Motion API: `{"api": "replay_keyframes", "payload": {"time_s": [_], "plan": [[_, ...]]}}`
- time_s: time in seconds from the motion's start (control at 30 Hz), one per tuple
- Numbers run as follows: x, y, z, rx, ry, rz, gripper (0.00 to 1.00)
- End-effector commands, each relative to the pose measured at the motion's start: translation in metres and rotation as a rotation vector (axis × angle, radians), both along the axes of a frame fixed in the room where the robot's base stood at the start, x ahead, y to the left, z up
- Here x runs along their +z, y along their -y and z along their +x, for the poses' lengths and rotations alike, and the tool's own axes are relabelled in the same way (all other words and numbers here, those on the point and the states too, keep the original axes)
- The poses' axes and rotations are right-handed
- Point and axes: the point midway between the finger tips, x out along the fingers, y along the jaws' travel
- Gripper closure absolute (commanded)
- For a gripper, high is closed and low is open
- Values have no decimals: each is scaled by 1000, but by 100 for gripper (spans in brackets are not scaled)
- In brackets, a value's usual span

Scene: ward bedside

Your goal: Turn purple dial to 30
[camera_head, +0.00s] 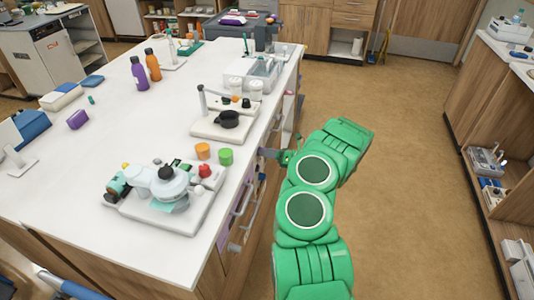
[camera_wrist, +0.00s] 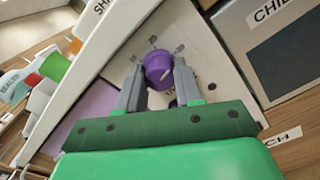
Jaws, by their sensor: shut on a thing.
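The purple dial (camera_wrist: 158,68) is in the wrist view, on a pale panel (camera_wrist: 203,55) with small dark marks around the dial. The marks are too small to read, and I cannot tell which one the dial points at. My gripper (camera_wrist: 158,82) has one grey finger on each side of the dial and is shut on it. In the head view my green arm reaches to the right side of the white counter (camera_head: 95,150), with the gripper (camera_head: 270,153) at the counter's side face. The dial is hidden in that view.
Purple (camera_head: 138,74) and orange (camera_head: 152,65) bottles stand farther back. The floor (camera_head: 385,130) right of the counter is clear.

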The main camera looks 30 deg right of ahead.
Motion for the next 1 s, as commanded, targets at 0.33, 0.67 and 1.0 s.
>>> {"api": "replay_keyframes", "payload": {"time_s": [0.33,0.67,1.0], "plan": [[-3,0,-2,0,-124,119,96],[-3,0,-2,1,-154,148,96],[-3,0,-2,1,-153,147,57]]}}
